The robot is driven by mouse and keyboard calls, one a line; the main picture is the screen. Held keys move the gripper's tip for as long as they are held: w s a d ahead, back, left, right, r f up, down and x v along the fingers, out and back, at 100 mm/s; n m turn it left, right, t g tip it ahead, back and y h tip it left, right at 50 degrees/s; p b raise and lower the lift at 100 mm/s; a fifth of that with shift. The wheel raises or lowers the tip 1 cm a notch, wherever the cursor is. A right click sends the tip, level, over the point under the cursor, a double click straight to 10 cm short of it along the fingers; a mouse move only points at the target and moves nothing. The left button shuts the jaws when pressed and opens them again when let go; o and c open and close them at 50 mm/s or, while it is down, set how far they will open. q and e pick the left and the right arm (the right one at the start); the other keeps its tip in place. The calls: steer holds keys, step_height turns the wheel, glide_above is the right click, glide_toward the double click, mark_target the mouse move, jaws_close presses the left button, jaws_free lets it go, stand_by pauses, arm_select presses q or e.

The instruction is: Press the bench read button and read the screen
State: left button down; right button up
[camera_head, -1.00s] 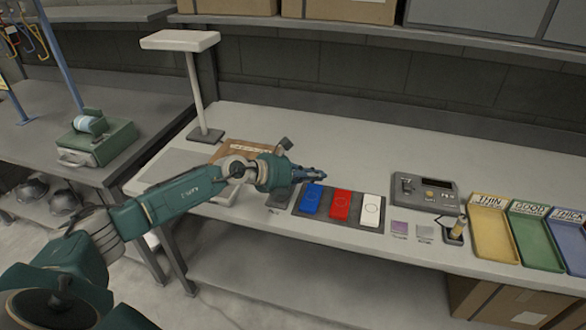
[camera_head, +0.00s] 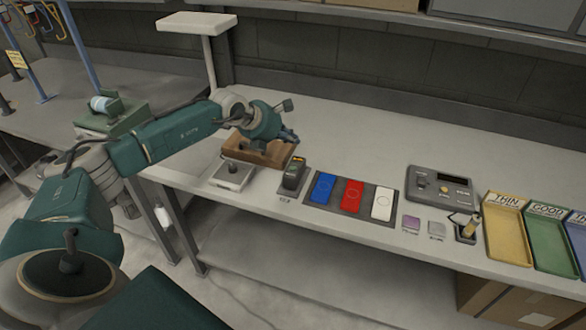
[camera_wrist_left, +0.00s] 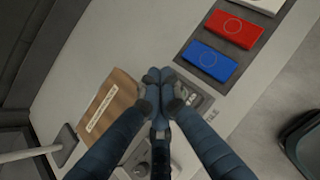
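A grey bench unit (camera_head: 440,187) with a knob, a small dark screen and a yellow part sits right of centre on the bench. No reading is legible on its screen. A dark handheld device (camera_head: 293,175) with a small orange patch on top stands on a dark pad, left of the blue block. I cannot tell which part is the read button. My left gripper (camera_head: 291,136) is over the brown board, beyond the handheld device and apart from the grey unit. In the left wrist view its fingertips (camera_wrist_left: 161,77) meet, with nothing seen between them. My right gripper is out of view.
Blue (camera_head: 321,188), red (camera_head: 351,194) and white (camera_head: 382,203) blocks lie on a dark mat. A brown board (camera_head: 262,152) and pale plate (camera_head: 232,174) lie left. Yellow (camera_head: 508,235) and green (camera_head: 558,240) trays stand right. The rear middle bench is clear.

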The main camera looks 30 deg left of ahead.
mark_target(292, 169)
arm_select(q)
steer(key=shift+w+f+b, duration=0.1)
steer(key=shift+f+b, duration=2.65)
steer(key=shift+f, duration=1.6)
steer(key=shift+f+b, duration=0.4)
steer(key=shift+f+b, duration=0.3)
steer(key=shift+f, duration=0.1)
steer(key=shift+r+p, duration=0.5)
steer(key=shift+r, duration=0.3)
steer(key=shift+r+p, duration=1.55)
steer(key=shift+r, duration=0.95)
